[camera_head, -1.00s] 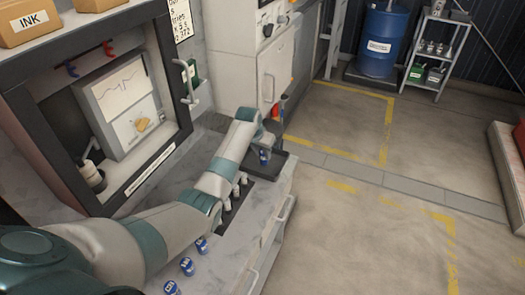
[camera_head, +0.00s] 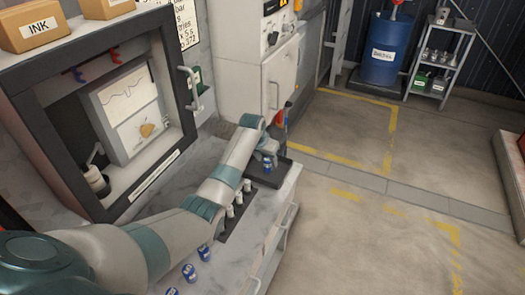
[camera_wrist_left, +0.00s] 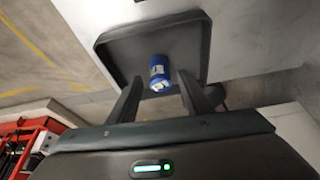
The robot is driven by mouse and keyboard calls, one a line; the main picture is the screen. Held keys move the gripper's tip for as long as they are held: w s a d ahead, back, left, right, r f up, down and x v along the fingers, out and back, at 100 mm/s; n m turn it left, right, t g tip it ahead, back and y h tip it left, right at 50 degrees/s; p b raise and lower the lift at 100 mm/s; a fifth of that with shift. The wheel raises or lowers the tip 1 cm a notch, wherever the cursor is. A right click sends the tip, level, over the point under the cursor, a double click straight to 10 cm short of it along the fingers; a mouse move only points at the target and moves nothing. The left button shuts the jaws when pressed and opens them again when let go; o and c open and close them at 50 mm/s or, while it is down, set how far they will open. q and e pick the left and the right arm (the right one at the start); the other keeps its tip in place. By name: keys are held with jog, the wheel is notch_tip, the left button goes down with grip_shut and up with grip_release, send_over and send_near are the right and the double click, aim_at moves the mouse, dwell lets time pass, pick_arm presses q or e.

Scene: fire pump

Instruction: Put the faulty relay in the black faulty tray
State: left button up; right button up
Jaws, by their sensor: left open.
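A blue relay with a pale label (camera_wrist_left: 159,72) is within the black tray (camera_wrist_left: 110,42) in the left wrist view, on or just above its floor; I cannot tell which. In the head view the relay (camera_head: 267,164) is at the left part of the tray (camera_head: 292,176), which sits at the far end of the bench. My left gripper (camera_wrist_left: 160,86) is open, its fingers on either side of the relay's near end with gaps beside it. In the head view the left gripper (camera_head: 268,152) is small and partly hidden by its own wrist. My right gripper is out of view.
Several blue-topped relays, one here (camera_head: 189,272), stand along the bench's front edge. A dark rack (camera_head: 236,215) with pale pieces lies under my left forearm. A framed cabinet (camera_head: 120,120) with a chart recorder stands behind. Open floor lies right of the bench.

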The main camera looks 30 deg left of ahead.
pick_arm(q)
jog(key=b+v, duration=0.2)
jog(key=v, duration=0.9)
jog(key=shift+r, duration=0.3)
jog(key=shift+s, duration=0.1)
jog(key=shift+s+d+f, duration=0.1)
